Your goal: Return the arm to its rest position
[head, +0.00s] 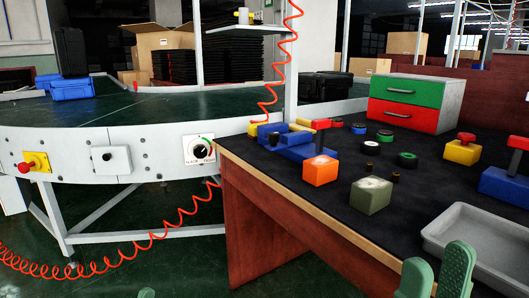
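My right gripper (438,256) shows at the bottom right as two green fingers standing apart. It is open, with nothing between the fingers. It is in front of the black-topped workbench (290,187), left of a grey tray (480,237).
On the bench are an orange block (320,171), an olive block (371,195), a blue fixture (287,144), and a drawer box (415,98). The curved conveyor (180,105) bears blue bins (72,88). A coiled red cable (150,238) hangs low.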

